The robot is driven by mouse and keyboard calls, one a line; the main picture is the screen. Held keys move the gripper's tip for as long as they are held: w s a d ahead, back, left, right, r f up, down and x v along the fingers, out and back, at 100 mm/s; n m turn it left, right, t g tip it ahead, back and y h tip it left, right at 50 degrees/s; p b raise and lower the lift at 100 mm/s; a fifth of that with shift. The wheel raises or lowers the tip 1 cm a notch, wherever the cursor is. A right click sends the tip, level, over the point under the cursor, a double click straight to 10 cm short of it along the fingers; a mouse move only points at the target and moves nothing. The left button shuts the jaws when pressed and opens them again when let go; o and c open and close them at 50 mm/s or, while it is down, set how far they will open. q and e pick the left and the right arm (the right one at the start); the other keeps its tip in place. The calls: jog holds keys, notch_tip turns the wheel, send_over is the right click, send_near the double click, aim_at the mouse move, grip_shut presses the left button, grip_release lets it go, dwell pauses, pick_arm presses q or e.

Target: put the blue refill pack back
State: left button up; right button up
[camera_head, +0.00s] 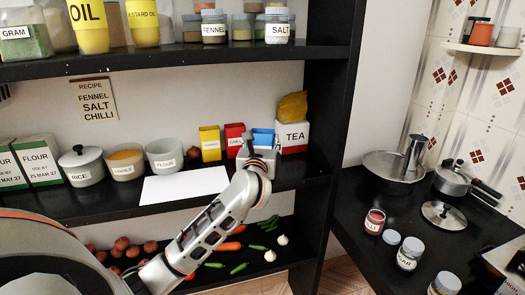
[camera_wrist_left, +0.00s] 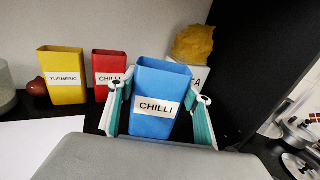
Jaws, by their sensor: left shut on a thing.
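The blue refill pack (camera_wrist_left: 160,85), with a white CHILLI label, stands upright between the two fingers of my left gripper (camera_wrist_left: 157,108) in the left wrist view. The gripper is shut on its sides. In the head view the pack's blue top (camera_head: 263,136) shows above my left gripper (camera_head: 258,153), at the middle shelf (camera_head: 215,197) just left of the TEA box (camera_head: 294,138). Its lower part is hidden there, so I cannot tell if it touches the shelf. My right gripper is not in view.
A yellow TURMERIC pack (camera_head: 210,145) and a red pack (camera_head: 234,135) stand left of the blue one. A yellow bag (camera_head: 292,107) lies on the TEA box. A white sheet (camera_head: 185,188) lies on the shelf, with the FLOUR bowl (camera_head: 163,153) behind it. The black side panel (camera_head: 328,140) bounds the right.

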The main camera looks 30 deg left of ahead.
pick_arm(q)
jog(key=shift+f, duration=1.55)
jog(key=shift+f, duration=0.1)
jog(key=o, duration=1.2)
jog(key=shift+o, duration=0.2)
